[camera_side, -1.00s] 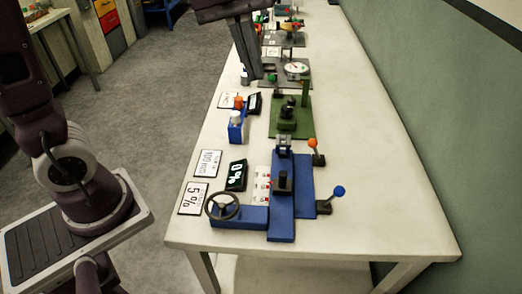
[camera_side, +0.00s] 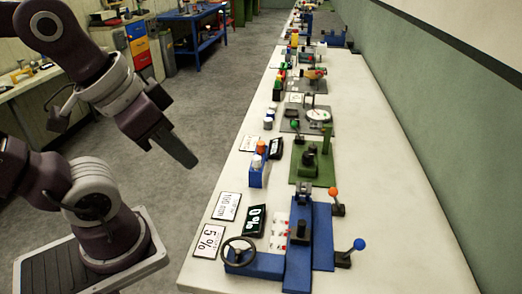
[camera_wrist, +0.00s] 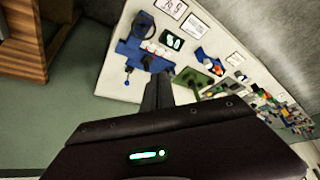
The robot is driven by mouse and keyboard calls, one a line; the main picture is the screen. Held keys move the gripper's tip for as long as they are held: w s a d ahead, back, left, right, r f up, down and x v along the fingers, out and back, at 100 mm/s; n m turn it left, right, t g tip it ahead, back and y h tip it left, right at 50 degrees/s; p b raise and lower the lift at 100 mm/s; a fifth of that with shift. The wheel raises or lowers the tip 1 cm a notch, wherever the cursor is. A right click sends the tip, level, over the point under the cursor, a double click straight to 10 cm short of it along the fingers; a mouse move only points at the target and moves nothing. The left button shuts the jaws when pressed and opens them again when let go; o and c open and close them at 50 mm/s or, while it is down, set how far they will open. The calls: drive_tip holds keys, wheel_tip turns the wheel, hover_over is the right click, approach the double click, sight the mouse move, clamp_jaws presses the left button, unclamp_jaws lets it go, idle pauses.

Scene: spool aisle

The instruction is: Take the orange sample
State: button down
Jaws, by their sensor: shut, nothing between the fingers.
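A small orange piece (camera_side: 261,147) sits at the far end of a blue holder (camera_side: 258,174) on the left side of the white table, beside a white-capped piece (camera_side: 256,161). I cannot tell for sure that this orange piece is the sample. My gripper (camera_side: 191,160) is shut and empty. In the side view it hangs left of the table edge, apart from the holder, pointing down and right.
Near the holder stand a green fixture (camera_side: 312,165) and a blue machine with a handwheel (camera_side: 239,251). An orange-knobbed lever (camera_side: 334,192) and a blue-knobbed lever (camera_side: 359,244) stand right. Several devices line the far table. A green wall (camera_side: 450,130) bounds the right side.

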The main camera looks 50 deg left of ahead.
idle(0.3)
drive_tip(key=c, duration=1.1)
unclamp_jaws()
drive_tip(key=shift+o, duration=0.2)
drive_tip(key=w+a+r+n+g, duration=0.1)
drive_tip(key=w+a+r+n, duration=0.15)
drive_tip(key=w, duration=0.45)
drive_tip(key=n+g, duration=0.5)
drive_tip(key=n, duration=1.2)
hover_over(261, 142)
drive_tip(key=f, duration=1.9)
drive_tip(key=shift+s+a, duration=0.15)
drive_tip(key=shift+s, duration=0.25)
drive_tip(key=f, duration=0.6)
drive_tip(key=shift+w+d+f, duration=0.2)
drive_tip(key=shift+w+f, duration=0.15)
drive_tip(key=shift+f, duration=0.05)
